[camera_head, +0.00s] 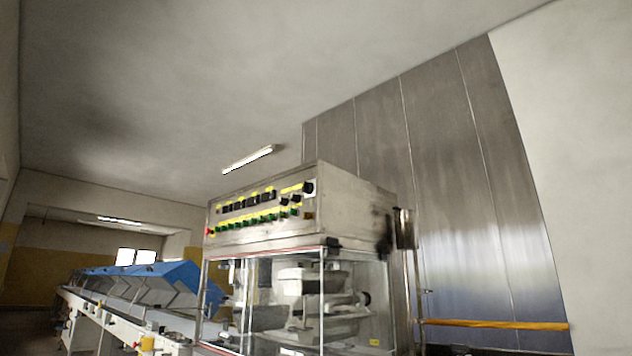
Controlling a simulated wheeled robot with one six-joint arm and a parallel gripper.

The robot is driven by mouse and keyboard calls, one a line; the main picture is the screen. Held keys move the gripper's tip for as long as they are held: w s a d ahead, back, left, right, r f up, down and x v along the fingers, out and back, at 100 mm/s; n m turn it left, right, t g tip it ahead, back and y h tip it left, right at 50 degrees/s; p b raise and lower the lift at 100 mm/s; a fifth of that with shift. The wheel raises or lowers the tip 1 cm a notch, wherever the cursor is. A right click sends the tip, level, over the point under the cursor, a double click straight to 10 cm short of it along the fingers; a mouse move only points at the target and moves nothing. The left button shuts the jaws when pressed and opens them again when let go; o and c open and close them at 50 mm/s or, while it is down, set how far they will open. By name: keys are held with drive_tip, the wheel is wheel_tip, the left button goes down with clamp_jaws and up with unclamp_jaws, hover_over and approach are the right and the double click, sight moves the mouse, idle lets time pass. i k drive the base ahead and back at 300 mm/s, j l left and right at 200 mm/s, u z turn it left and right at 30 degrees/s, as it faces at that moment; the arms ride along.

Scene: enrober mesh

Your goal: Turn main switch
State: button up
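The enrober machine stands a little right of the middle, with a steel control box (350,199) on top. Its sloped front panel carries a row of green buttons (250,222), dark displays with yellow labels above them, and a red button (208,231) at the left end. A larger black knob (308,187) sits at the panel's upper right corner and looks like the main switch; its turned position is too small to tell. My gripper is not in view.
Below the panel is a clear-walled cabinet (378,290) with machinery inside. A conveyor line with blue covers (170,277) runs off at the left. Tall steel wall panels (440,170) and an orange horizontal bar (500,324) are at the right.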

sight(307, 187)
drive_tip(key=i+j+z, duration=0.25)
drive_tip(key=i+j, duration=0.95)
drive_tip(key=j, duration=0.1)
